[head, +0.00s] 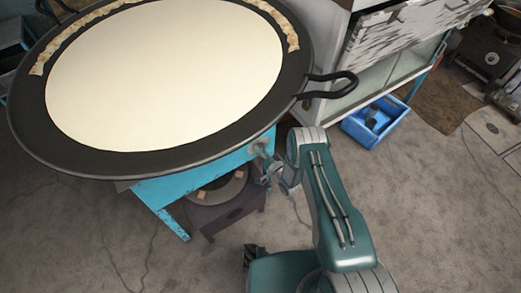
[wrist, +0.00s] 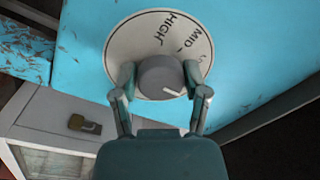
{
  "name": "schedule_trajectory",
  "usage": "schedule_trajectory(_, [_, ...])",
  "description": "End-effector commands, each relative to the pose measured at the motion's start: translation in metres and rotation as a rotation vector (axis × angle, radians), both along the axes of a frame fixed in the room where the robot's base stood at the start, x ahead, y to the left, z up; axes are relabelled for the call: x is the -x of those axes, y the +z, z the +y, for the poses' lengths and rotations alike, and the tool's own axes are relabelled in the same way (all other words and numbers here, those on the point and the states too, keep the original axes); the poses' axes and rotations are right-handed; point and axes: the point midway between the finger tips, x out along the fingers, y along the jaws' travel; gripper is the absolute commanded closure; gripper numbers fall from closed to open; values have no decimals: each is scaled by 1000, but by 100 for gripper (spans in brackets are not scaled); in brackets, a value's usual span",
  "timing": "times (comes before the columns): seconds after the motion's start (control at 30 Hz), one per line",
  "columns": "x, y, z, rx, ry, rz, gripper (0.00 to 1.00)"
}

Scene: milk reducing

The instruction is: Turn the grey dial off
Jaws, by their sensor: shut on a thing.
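The grey dial (wrist: 160,77) is a round knob with a white pointer line, on a white disc (wrist: 120,45) marked HIGH and MID, fixed to a blue panel. The pointer line aims to the lower right. Other lettering on the disc is partly hidden. My gripper (wrist: 159,82) has one finger on each side of the dial and is shut on it. In the head view my gripper (head: 268,165) is at the blue stand's side, small and partly hidden by my arm. A large black pan (head: 150,160) holding white milk (head: 165,75) sits on the stand.
The pan's black handle (head: 330,86) sticks out above my arm. A burner unit (head: 225,205) stands under the blue stand (head: 170,190). A blue crate (head: 375,122) lies on the floor near a white cabinet (head: 322,45). The floor at the front is clear.

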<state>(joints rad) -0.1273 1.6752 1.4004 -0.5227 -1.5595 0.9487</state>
Motion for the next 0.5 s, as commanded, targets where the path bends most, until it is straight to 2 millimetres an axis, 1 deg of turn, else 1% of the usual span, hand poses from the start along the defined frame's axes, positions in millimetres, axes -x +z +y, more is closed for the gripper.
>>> schedule_trajectory(0.03, [-3, 0, -2, -3, -8, 3, 88])
schedule_trajectory(0.47, [-3, 0, -3, -10, -10, 9, 89])
schedule_trajectory(0.5, [-3, 0, -3, -11, -11, 8, 28])
